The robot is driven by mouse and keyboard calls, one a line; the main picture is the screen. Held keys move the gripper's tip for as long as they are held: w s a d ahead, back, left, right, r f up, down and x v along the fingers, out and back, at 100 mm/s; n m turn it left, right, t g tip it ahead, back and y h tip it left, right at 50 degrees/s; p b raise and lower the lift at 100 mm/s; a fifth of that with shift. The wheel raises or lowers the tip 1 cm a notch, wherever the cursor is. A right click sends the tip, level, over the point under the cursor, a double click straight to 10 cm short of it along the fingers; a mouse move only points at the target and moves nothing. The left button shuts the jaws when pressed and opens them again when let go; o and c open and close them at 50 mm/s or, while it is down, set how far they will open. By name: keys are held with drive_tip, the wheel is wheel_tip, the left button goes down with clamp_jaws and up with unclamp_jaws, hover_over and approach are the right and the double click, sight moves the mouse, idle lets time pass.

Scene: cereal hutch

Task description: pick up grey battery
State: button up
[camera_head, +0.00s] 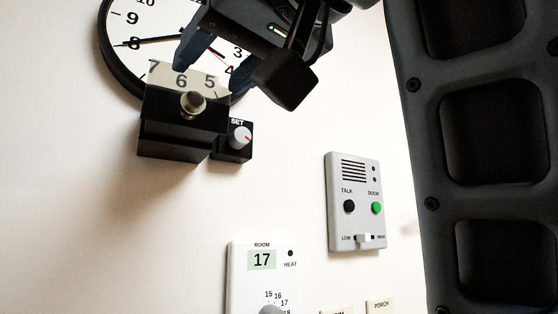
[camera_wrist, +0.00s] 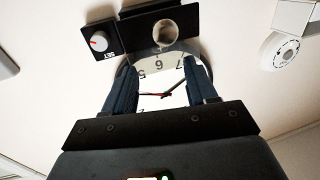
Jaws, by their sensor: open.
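A grey-brown cylinder (camera_head: 193,103) with a round end stands out from a black box (camera_head: 165,140) under the wall clock. It looks like the grey battery, though I cannot tell for sure. In the wrist view the cylinder (camera_wrist: 165,32) is just beyond my fingertips, roughly centred between them. My gripper (camera_head: 208,78) is open and empty, its fingers over the lower part of the clock face. In the wrist view my gripper (camera_wrist: 161,65) has both fingers apart, with the clock face showing between them. The fingers appear clear of the cylinder.
The clock (camera_head: 125,45) is partly hidden by my gripper. A SET knob (camera_head: 239,137) sits right beside the black box. An intercom panel (camera_head: 355,205) and a room thermostat (camera_head: 262,272) are lower on the wall. A white round dial (camera_wrist: 280,50) shows at the wrist view's right. Bare wall lies at left.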

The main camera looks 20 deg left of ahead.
drive_tip(key=p+x, duration=0.1)
drive_tip(key=x, duration=0.5)
drive_tip(key=shift+w+a+p, duration=0.15)
drive_tip(key=shift+a+p, duration=0.1)
drive_tip(key=shift+p, duration=0.1)
drive_tip(key=shift+c, duration=0.4)
clamp_jaws()
